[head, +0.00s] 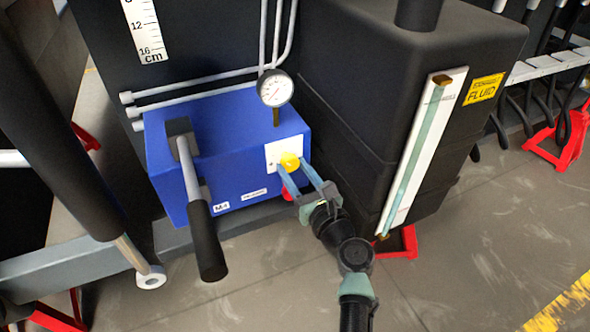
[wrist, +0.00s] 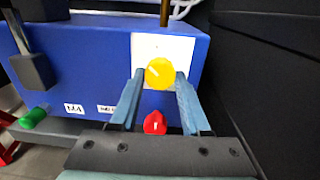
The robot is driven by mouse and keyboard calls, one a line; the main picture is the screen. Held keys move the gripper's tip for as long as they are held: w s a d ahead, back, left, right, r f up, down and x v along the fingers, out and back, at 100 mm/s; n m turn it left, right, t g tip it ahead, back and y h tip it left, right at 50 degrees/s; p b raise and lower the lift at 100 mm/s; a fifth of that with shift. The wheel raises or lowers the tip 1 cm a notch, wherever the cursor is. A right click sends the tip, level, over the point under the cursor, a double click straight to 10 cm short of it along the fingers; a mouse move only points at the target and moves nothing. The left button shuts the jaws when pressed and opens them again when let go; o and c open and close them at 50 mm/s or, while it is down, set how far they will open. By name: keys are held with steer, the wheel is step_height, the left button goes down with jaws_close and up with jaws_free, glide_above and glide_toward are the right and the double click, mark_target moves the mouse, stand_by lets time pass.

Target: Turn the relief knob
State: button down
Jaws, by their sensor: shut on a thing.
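A blue valve block (head: 225,130) carries a white plate (head: 272,157) on its front face, with a round yellow knob (head: 289,161) on it. In the wrist view the yellow knob (wrist: 159,72) shows a pale mark on its face. My gripper (head: 291,167) is at this knob, one blue finger on each side, shut on it. A red knob (wrist: 155,122) sits below the yellow one, between the fingers in the wrist view and partly hidden by the gripper body. I cannot read a label naming either knob.
A black-gripped lever (head: 205,235) sticks out left of the knobs. A pressure gauge (head: 275,88) stands above the block. A black tank (head: 360,110) with a sight tube (head: 420,150) rises close on the right. A green knob (wrist: 33,118) lies at lower left.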

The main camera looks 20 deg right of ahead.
steer(key=n, duration=0.4)
steer(key=shift+b, duration=0.3)
steer(key=n+b, duration=0.1)
steer(key=n, duration=0.2)
steer(key=shift+n, duration=0.4)
steer(key=n+b, duration=0.1)
steer(key=n, duration=0.2)
steer(key=n+b, duration=0.1)
steer(key=n, duration=0.3)
steer(key=shift+d+h+b, duration=0.1)
steer(key=shift+h+b, duration=0.2)
steer(key=n+b, duration=0.2)
steer(key=n, duration=0.1)
steer(key=shift+n, duration=0.3)
steer(key=n+b, duration=0.2)
steer(key=n, duration=0.1)
steer(key=n+b, duration=0.2)
steer(key=n, duration=0.2)
steer(key=shift+n+b, duration=0.3)
steer(key=shift+r+n+h+b, duration=0.15)
steer(key=shift+n+h+b, duration=0.15)
steer(key=shift+n+b, duration=0.85)
steer(key=shift+n+p, duration=0.3)
steer(key=shift+n, duration=0.15)
